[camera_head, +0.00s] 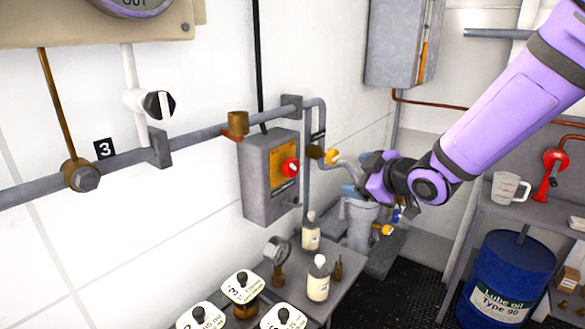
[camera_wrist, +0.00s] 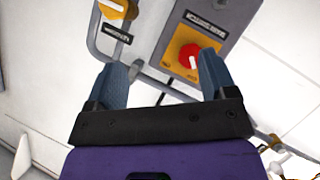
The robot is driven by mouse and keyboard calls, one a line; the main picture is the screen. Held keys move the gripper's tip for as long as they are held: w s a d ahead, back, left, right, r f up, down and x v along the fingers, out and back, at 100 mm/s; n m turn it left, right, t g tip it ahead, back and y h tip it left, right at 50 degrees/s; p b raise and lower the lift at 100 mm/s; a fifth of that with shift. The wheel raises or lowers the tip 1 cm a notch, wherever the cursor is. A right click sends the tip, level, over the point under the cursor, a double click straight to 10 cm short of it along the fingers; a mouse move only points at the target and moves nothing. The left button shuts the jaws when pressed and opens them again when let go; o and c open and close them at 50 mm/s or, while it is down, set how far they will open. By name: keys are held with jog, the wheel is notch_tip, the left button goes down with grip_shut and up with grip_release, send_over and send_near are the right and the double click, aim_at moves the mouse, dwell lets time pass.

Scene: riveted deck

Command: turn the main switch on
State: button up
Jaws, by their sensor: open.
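The main switch is a red round knob with a pale handle bar (camera_head: 290,167) on a yellow plate, on the front of a grey box (camera_head: 262,196) fixed to the white wall. In the wrist view the red knob (camera_wrist: 190,57) lies ahead, close beside the right finger in the picture, and the bar is in plain sight. My gripper (camera_head: 358,174) is to the right of the box, apart from it. Its two blue fingers are spread and empty in the wrist view (camera_wrist: 160,68). The lettering on the plate is too small to read.
A grey pipe (camera_head: 205,134) runs along the wall behind the box. A yellow knob (camera_head: 331,156) is between the box and my gripper; a similar one shows in the wrist view (camera_wrist: 118,8). Bottles (camera_head: 318,280) and lidded jars (camera_head: 243,287) stand on the bench below.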

aim_at(296, 169)
jog(key=w+a+n+y, duration=0.1)
jog(key=w+a+y, duration=0.1)
jog(key=a, duration=0.3)
jog(key=w+a+n+y, duration=0.1)
jog(key=w+a+y, duration=0.1)
jog(key=a, duration=0.3)
jog(key=w+a+f+n+y, duration=0.1)
jog(key=w+a+y, duration=0.1)
jog(key=a+y, duration=0.1)
jog(key=shift+w+a+g, duration=0.25)
jog(key=shift+a+g, duration=0.05)
jog(key=shift+a, duration=0.6)
jog(key=shift+c, duration=0.3)
jog(key=c, duration=0.9)
